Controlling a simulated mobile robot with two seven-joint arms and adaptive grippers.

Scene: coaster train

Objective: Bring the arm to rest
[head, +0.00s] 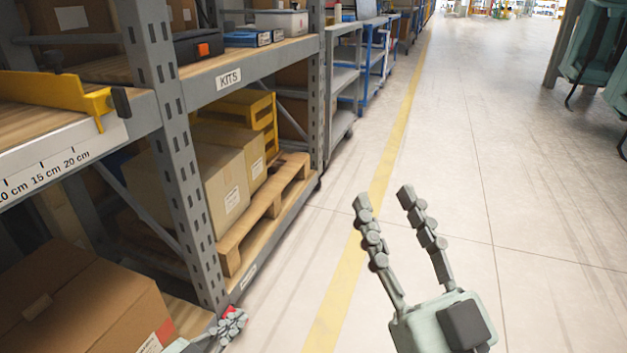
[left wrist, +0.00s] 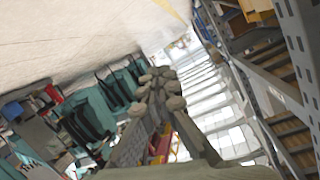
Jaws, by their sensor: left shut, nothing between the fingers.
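My left gripper (head: 232,322) is low in the head view, beside the lower shelf and near a cardboard box. Its fingers are together with nothing seen between them. In the left wrist view the same gripper (left wrist: 160,84) shows its knobbly fingertips meeting. My right gripper (head: 382,194) points forward over the floor, its two fingers spread apart and empty. Most of my left arm is out of the head view.
Grey shelving with a KITS label (head: 228,78) runs along the left. A yellow line (head: 345,285) marks the floor.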

